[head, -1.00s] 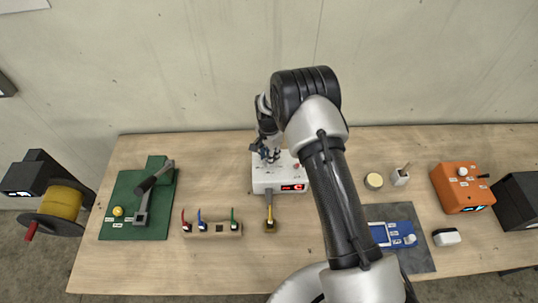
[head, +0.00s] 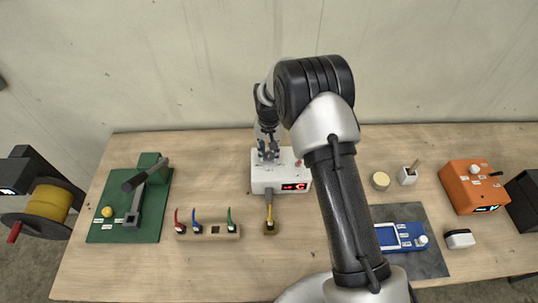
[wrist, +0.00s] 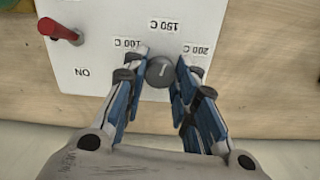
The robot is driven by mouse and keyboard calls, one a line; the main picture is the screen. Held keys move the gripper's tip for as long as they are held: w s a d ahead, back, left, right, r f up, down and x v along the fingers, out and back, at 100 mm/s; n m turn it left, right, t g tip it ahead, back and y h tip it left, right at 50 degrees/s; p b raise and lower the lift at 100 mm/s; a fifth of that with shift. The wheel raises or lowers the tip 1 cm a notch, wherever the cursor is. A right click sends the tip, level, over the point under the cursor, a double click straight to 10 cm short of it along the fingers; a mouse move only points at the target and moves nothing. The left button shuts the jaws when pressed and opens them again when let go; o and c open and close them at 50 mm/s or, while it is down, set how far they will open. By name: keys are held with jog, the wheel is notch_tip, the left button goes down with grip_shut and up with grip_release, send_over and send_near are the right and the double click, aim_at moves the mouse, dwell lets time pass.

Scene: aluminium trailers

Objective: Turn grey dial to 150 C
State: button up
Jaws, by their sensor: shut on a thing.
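The grey dial (wrist: 160,71) is a dark round knob on a white box (wrist: 90,77), with a small light mark on its top. The labels 100 C (wrist: 127,43), 150 C (wrist: 175,25) and 200 C (wrist: 198,49) are printed around it, upside down in the wrist view. My gripper (wrist: 162,63) has its blue-padded fingers on both sides of the dial, shut on it. In the head view my gripper (head: 268,155) is over the back of the white box (head: 262,186), where the dial is hidden. The exact pointer direction is hard to read.
A red switch (wrist: 60,31) marked ON is beside the dial. The box's front has a red display (head: 294,187). A soldering iron (head: 269,214) is in front, with a rack of coloured tools (head: 208,231) to its left. An orange box (head: 473,186) stands right.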

aim_at(269, 154)
jog(key=shift+n+b, duration=0.5)
jog(key=shift+n, duration=0.8)
jog(key=o, duration=1.1)
notch_tip(269, 154, up, 12)
jog(key=shift+r, duration=0.1)
